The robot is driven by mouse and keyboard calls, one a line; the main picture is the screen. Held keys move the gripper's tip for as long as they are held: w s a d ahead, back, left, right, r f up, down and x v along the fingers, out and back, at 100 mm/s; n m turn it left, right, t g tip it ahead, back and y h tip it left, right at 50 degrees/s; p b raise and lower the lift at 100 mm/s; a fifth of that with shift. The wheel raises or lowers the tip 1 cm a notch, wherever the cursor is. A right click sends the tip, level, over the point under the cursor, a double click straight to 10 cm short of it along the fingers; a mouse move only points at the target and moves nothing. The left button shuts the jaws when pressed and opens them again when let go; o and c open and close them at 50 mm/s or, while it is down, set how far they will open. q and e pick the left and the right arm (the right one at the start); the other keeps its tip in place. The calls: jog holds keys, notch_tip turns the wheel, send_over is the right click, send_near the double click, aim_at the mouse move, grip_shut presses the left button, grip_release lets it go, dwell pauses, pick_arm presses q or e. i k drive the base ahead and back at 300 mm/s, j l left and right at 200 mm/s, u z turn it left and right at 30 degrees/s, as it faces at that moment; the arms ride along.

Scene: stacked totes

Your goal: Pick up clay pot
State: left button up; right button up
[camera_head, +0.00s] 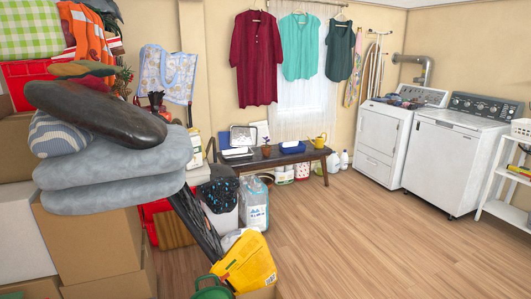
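A small reddish-brown pot (266,150) with a little plant in it stands on the dark bench (300,155) by the back wall. It looks like the clay pot, but it is too small here to be sure of its material. Neither of my grippers shows in the head view. The pot is far across the room, beyond the pile of goods at the left.
Boxes (95,240) with grey cushions (120,175) stacked on them fill the left. Washers (455,155) and a white shelf (500,205) line the right. The wooden floor (370,240) is clear.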

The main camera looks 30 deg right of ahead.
aim_at(266, 152)
jog(key=i+l+z, duration=0.65)
jog(key=l+z, duration=0.2)
jog(key=l, duration=0.15)
jog(key=i+l+z, duration=0.7)
jog(key=i, duration=0.65)
jog(key=i+l+z, duration=0.1)
jog(key=i+z, duration=0.2)
jog(key=i, duration=0.65)
jog(key=i+j+u, duration=0.15)
jog(key=i+u, duration=0.2)
jog(key=i, duration=0.3)
jog(key=i+u, duration=0.3)
jog(key=i, duration=0.3)
jog(key=i+l+u, duration=0.35)
jog(key=i, duration=0.3)
jog(key=j, duration=0.1)
